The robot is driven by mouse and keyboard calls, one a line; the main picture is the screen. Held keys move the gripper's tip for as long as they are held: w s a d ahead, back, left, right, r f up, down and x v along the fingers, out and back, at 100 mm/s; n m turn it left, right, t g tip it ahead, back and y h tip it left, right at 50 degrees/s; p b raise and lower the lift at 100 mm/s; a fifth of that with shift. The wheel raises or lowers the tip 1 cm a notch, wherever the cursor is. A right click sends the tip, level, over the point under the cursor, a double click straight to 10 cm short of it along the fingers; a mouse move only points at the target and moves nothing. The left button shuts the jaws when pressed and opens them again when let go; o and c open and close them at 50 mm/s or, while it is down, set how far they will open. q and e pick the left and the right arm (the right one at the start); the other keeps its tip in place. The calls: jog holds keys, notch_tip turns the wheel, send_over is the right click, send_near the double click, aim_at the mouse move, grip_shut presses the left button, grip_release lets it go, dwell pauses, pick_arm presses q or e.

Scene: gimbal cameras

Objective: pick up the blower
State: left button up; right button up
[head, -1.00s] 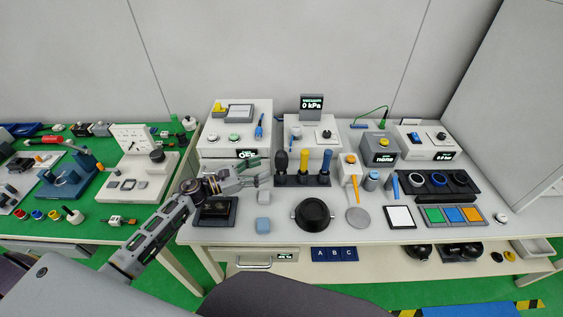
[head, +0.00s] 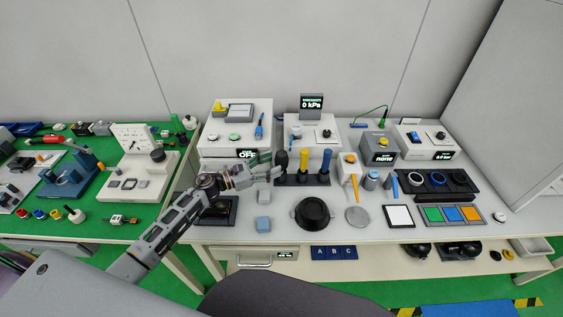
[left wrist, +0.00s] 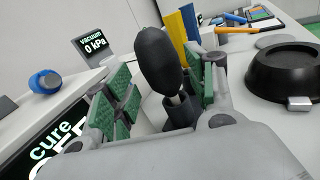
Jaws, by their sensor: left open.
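The blower (head: 282,159), a black rounded bulb on a thin light stem, stands upright at the left end of a dark holder (head: 302,181). It also shows large in the left wrist view (left wrist: 160,58), with its stem going down into a dark socket. My left gripper (head: 268,164) is open, just left of the blower in the head view. In the left wrist view its green-padded fingers stand on either side of the bulb and stem. I see no finger clamped on it. My right gripper is not in view.
A yellow tool (head: 304,161) and a blue tool (head: 325,162) stand close beside the blower in the same holder. The white cure box (head: 222,148) is behind my left gripper.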

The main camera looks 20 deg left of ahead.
aim_at(279, 161)
pick_arm(q)
jog(key=x, duration=0.3)
jog(key=shift+w+d+r+p, duration=0.1)
jog(key=shift+w+d+p, duration=0.1)
jog(key=shift+p, duration=0.1)
jog(key=shift+w+d, duration=0.35)
jog(key=shift+d, duration=0.15)
jog(key=shift+c, duration=0.6)
jog(key=c, duration=0.8)
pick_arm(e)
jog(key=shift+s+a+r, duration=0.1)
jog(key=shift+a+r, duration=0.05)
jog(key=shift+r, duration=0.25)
